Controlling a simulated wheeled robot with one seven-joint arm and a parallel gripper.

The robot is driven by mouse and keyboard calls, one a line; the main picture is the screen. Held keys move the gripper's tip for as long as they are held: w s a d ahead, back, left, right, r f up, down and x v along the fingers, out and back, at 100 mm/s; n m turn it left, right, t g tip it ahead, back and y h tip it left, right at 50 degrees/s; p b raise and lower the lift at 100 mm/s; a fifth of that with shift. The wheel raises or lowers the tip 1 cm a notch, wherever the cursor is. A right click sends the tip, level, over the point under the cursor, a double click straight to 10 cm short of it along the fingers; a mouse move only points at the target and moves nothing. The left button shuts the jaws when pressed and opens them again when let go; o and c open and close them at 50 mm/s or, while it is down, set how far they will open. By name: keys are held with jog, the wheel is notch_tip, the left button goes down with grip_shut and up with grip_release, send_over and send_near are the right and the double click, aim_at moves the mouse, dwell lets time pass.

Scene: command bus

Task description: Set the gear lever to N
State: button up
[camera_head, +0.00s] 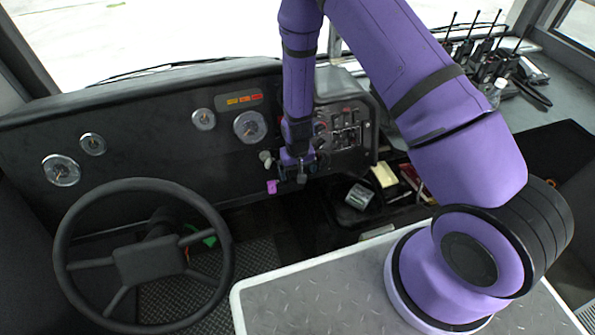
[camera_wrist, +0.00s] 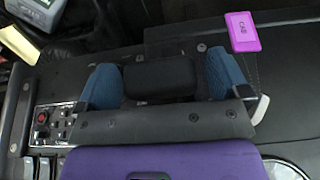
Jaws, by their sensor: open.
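My gripper (camera_wrist: 160,85) is open at the dashboard, with one blue fingertip on each side of a black block-shaped knob. The knob (camera_wrist: 160,78) looks like the gear lever's head. Gaps show between it and both fingers. In the head view my gripper (camera_head: 296,163) is small and points down at the dash, with a dark grey knob (camera_head: 302,178) just below it. I see no gear letters, so the lever's position cannot be told. The lower part of the lever is hidden.
A magenta tag (camera_wrist: 243,32) with lettering is beside the right finger; it also shows in the head view (camera_head: 272,187). A pale lever (camera_wrist: 260,110) stands close to that finger. A switch panel (camera_head: 345,130) is right of my gripper. The steering wheel (camera_head: 68,265) is at left.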

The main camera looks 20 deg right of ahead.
jog(key=shift+f, duration=0.4)
jog(key=c, duration=1.3)
jog(key=shift+w+r, duration=0.35)
jog(key=shift+r, duration=0.5)
jog(key=shift+w+r, duration=0.3)
jog(key=shift+r, duration=0.5)
jog(key=o, duration=1.3)
notch_tip(320, 180, up, 11)
jog(key=shift+f, duration=0.15)
